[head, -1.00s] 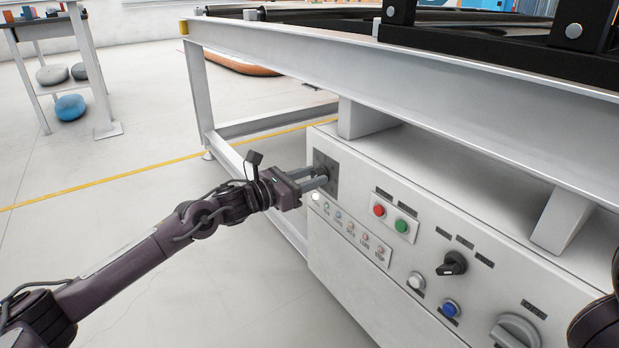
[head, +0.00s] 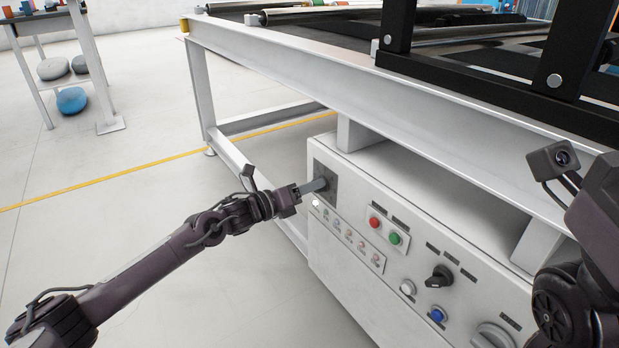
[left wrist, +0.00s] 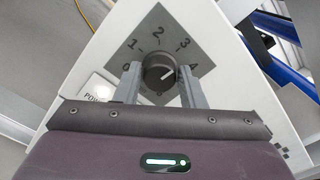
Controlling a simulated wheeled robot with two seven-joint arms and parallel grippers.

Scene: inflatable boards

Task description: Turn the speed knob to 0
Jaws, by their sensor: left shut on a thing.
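The speed knob (left wrist: 159,73) is a round dark knob on a grey dial plate (left wrist: 150,45) marked 0 to 4, seen in the left wrist view. My left gripper (left wrist: 160,84) is shut on the knob, one finger on each side. In the head view, the left gripper (head: 318,185) reaches the dial plate (head: 326,176) at the panel's upper left, and its fingers hide the knob. My right arm shows at the right edge, with its fingers out of view.
The white control box (head: 350,285) also carries a red button (head: 375,222), a green button (head: 396,238), a black selector (head: 439,275), a blue button (head: 437,315) and a large grey knob (head: 492,336). A metal table frame (head: 290,75) overhangs it.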

